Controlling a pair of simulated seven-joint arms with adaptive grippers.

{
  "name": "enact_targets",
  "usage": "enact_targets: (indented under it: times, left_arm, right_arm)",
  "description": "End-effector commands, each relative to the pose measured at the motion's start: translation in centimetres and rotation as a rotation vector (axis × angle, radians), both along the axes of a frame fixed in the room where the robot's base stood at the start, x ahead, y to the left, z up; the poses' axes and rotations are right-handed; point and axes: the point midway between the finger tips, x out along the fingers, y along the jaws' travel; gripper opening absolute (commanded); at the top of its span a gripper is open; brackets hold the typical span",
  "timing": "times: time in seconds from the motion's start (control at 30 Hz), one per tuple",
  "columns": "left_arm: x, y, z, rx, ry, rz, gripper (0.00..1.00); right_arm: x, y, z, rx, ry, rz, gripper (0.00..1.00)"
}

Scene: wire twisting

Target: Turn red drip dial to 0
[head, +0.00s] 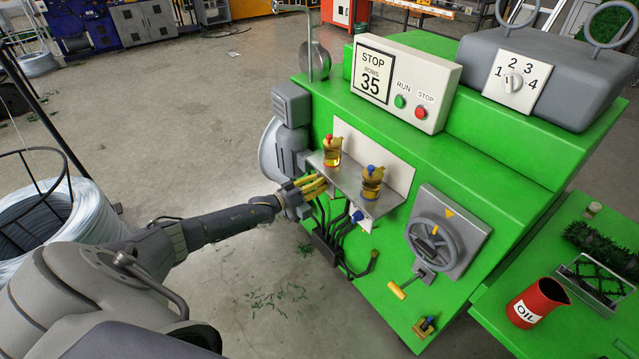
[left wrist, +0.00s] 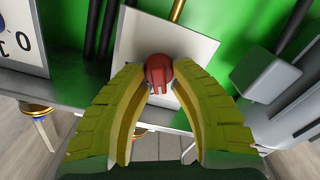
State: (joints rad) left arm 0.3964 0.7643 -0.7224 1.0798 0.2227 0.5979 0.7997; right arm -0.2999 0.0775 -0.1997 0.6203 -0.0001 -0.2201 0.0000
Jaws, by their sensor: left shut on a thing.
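My left gripper (head: 318,185) reaches in from the left to the front edge of the metal shelf (head: 392,196) on the green machine (head: 430,180). In the left wrist view its yellow fingers are closed on the red drip dial (left wrist: 158,73), one tip on each side. The dial is a round red knob with slots, in front of a white plate. In the head view the gripper hides it. A blue dial (head: 356,215) sits to the right on the shelf front. A red-topped oiler (head: 331,151) and a blue-topped oiler (head: 372,179) stand on the shelf.
Dark pipes (head: 345,240) hang below the shelf. A grey handwheel (head: 433,238) and a crank handle (head: 398,290) are to the right. A plate with digits (left wrist: 22,38) is cut off in the left wrist view. A wire coil (head: 75,220) stands at left.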

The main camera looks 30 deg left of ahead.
Motion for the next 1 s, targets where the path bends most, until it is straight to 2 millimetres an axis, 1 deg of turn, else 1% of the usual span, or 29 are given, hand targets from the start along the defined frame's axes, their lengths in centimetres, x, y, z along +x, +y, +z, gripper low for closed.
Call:
enact_targets:
  times: [0.2,0.5,0.7,1.0]
  left_arm:
    - [0.23,0.16,0.19,-0.191,0.07,-0.001,0.0]
    - [0.28,0.36,0.04,-0.405,0.155,-0.001,0.0]
    - [0.34,0.44,-0.02,-0.502,0.192,0.0,0.0]
    - [0.35,0.51,-0.08,-0.572,0.22,0.001,0.0]
  right_arm:
    - [0.01,-0.05,0.0,0.0,0.0,0.0,0.0]
    - [0.0,-0.29,0.0,-0.003,0.0,0.001,0.0]
    - [0.0,-0.41,0.01,-0.004,0.0,0.001,0.0]
    - [-0.01,-0.39,0.01,-0.003,0.0,0.002,0.0]
